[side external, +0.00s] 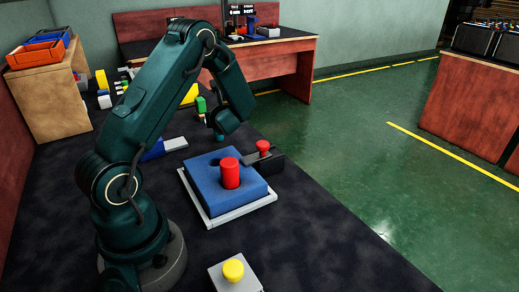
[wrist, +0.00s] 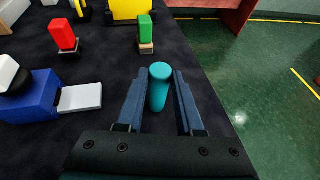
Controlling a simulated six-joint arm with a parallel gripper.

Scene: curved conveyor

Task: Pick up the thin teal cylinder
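The thin teal cylinder (wrist: 159,86) stands between the two fingers of my gripper (wrist: 162,74) in the wrist view, with a narrow gap visible on each side. My gripper is open around it, pointing down at the dark table. In the side external view, a small teal piece (side external: 219,137) shows just below my gripper (side external: 222,129). I cannot tell there how far the fingers reach down along it.
A blue block (side external: 205,185) on a white tray holds a red cylinder (side external: 230,173) in front of my gripper. A green block (wrist: 145,29), a red block (wrist: 64,35) and a blue box (wrist: 30,97) stand nearby. The table edge is close on the right.

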